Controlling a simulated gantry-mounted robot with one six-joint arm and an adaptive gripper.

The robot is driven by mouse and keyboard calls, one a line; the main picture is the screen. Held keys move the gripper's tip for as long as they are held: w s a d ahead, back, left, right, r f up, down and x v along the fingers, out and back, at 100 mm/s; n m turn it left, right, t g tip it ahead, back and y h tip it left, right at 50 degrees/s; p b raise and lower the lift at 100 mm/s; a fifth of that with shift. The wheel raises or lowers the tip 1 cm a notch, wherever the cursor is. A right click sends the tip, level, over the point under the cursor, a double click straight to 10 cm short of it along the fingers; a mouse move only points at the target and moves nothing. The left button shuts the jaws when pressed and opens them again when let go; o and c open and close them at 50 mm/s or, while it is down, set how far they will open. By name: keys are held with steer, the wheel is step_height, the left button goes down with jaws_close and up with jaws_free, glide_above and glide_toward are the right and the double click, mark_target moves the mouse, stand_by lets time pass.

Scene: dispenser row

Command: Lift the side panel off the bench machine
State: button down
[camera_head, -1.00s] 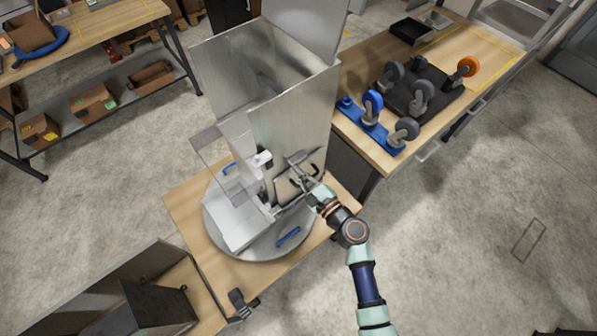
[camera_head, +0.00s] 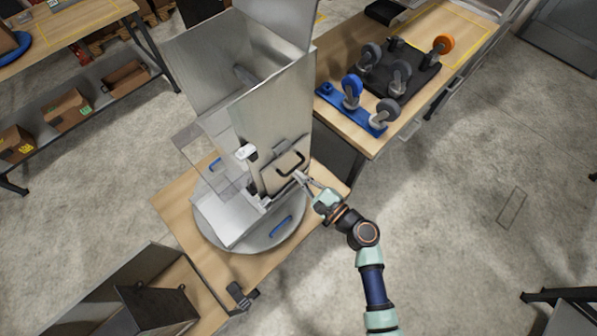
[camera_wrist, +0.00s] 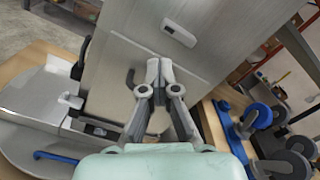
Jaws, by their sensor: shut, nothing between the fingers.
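The bench machine (camera_head: 258,85) is a tall grey metal housing standing on a round turntable (camera_head: 278,240) with blue handles. Its side panel (camera_head: 270,181) is a small beige-grey plate with a black handle (camera_head: 291,163), low on the side facing my arm. The panel sits against the machine; I cannot tell whether it is fastened. My gripper (camera_head: 301,177) is shut and empty, just right of and below the handle. In the wrist view, my fingertips (camera_wrist: 160,64) are together in front of the panel (camera_wrist: 106,88), which they partly hide, with the handle (camera_wrist: 130,79) to their left.
A wooden bench (camera_head: 370,140) at the right holds a blue bracket (camera_head: 338,96) and several casters. A clear guard (camera_head: 205,155) stands at the machine's left. A dark metal bin (camera_head: 150,300) is at the lower left.

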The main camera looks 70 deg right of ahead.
steer(key=c, duration=1.9)
jaws_free()
steer(key=o, duration=0.5)
steer(key=shift+s, duration=0.1)
steer(key=v, duration=1.2)
steer(key=shift+a, duration=0.1)
